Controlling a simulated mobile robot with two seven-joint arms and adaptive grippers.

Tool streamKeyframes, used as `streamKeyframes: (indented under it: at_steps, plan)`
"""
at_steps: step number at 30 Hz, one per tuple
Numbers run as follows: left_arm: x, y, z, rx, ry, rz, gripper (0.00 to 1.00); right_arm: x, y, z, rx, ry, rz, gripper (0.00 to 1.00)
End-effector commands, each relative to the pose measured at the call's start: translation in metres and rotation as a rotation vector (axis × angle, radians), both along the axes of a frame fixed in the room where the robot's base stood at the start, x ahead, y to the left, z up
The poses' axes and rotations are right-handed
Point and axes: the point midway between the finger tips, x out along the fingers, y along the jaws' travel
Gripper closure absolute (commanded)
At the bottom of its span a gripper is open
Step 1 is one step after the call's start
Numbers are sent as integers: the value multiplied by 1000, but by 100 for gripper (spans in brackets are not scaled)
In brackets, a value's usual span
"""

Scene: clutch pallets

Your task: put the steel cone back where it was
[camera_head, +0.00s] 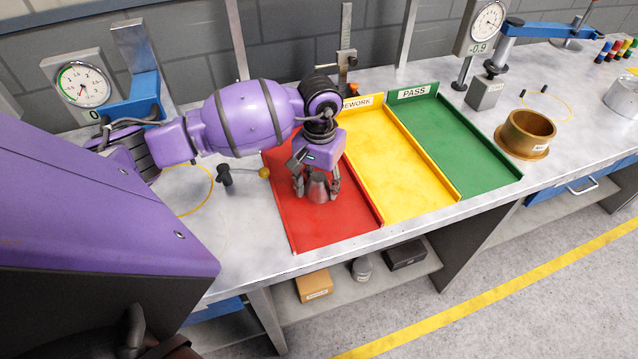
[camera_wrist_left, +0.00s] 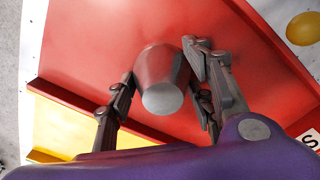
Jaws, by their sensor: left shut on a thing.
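The steel cone (camera_head: 318,187) is a small grey tapered piece, within the outline of the red tray (camera_head: 345,222). My left gripper (camera_head: 317,195) points down and is shut on the cone, with a finger on either side. In the left wrist view the cone (camera_wrist_left: 162,98) stands between the fingers of the left gripper (camera_wrist_left: 160,65), its round grey end facing the camera. The red tray floor (camera_wrist_left: 90,40) fills the background there. I cannot tell whether the cone touches the tray floor.
A yellow REWORK tray (camera_head: 385,155) and a green PASS tray (camera_head: 460,145) lie right of the red one. A bronze flanged bushing (camera_head: 527,133) stands further right. Dial gauges (camera_head: 80,85) stand at the back. A dark knobbed tool (camera_head: 224,175) lies left of the red tray.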

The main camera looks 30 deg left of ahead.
Motion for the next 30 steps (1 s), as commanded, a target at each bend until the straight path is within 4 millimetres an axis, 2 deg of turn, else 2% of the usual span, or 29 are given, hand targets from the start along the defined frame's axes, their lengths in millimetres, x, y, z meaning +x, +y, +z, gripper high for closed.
streamKeyframes:
  at_steps: [5, 6, 10, 20, 23, 28, 30]
  plan:
    - [1, 0, -2, 0, -2, 0, 100, -4, 0, -4, 0, 8, 0, 100]
    - [0, 0, -5, 1, 2, 0, 50, -3, 0, -3, 0, 7, 0, 100]
    - [0, 0, -3, 0, 0, 0, 33, -2, -1, -1, -1, 2, -1, 100]
    - [0, 0, -2, -1, -1, 1, 33, 1, -2, 2, -3, -7, -2, 100]
    - [1, 0, 7, -1, -6, 0, 33, 5, -2, 6, -3, -14, -2, 100]
    - [2, 0, 41, 1, -12, 0, 33, 11, -1, 13, 0, -26, 1, 100]
    - [2, 1, 53, 2, -8, -1, 33, 6, 1, 7, 1, -11, 4, 100]
